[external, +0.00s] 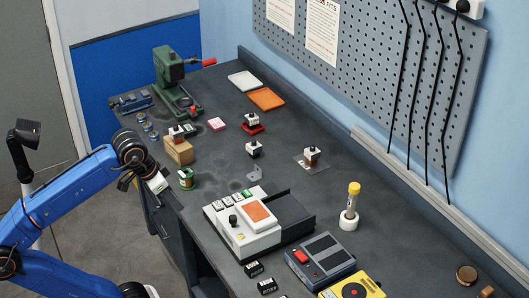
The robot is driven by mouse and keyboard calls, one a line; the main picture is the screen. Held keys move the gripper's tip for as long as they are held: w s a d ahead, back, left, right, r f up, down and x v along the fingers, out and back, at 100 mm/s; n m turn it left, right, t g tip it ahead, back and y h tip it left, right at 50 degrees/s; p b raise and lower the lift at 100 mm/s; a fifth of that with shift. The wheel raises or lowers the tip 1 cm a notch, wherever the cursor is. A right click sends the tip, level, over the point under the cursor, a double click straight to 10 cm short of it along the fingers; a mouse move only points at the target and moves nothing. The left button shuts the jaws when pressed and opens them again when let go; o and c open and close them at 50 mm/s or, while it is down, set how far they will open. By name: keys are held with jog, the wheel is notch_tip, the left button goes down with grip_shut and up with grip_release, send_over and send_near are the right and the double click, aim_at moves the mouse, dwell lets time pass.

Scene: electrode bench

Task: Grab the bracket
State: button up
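A small grey angled metal piece, which looks like the bracket (253,174), lies on the dark bench top (215,160). It is behind the white device with the orange panel and in front of a small black-and-white part. My blue arm reaches in from the left. My gripper (155,185) is at the bench's left front edge, well to the left of the bracket and apart from it. Its fingers are too small and dark to show whether they are open or shut.
The white device (240,236) stands right in front of the bracket. A green tin (186,179) and a wooden block (179,151) are between my gripper and the bracket. A green press (172,80) stands at the back left. Several small black-and-white parts stand around.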

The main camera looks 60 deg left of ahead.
notch_tip(320, 180, up, 13)
jog(key=w+a+r+m+g, duration=0.15)
jog(key=w+m, duration=0.25)
jog(key=w, duration=0.4)
jog(key=w+a+r+m+g, duration=0.15)
jog(key=w+m, duration=0.25)
jog(key=w, duration=0.5)
jog(key=m+g, duration=0.2)
jog(key=m, duration=0.7)
send_over(254, 172)
jog(key=d, duration=0.1)
notch_tip(254, 172, down, 4)
jog(key=f, duration=1.7)
jog(key=shift+w+d, duration=0.15)
jog(key=shift+d, duration=0.1)
jog(key=shift+w+f, duration=0.15)
jog(key=shift+f, duration=2.5)
jog(key=shift+c, duration=0.7)
grip_shut()
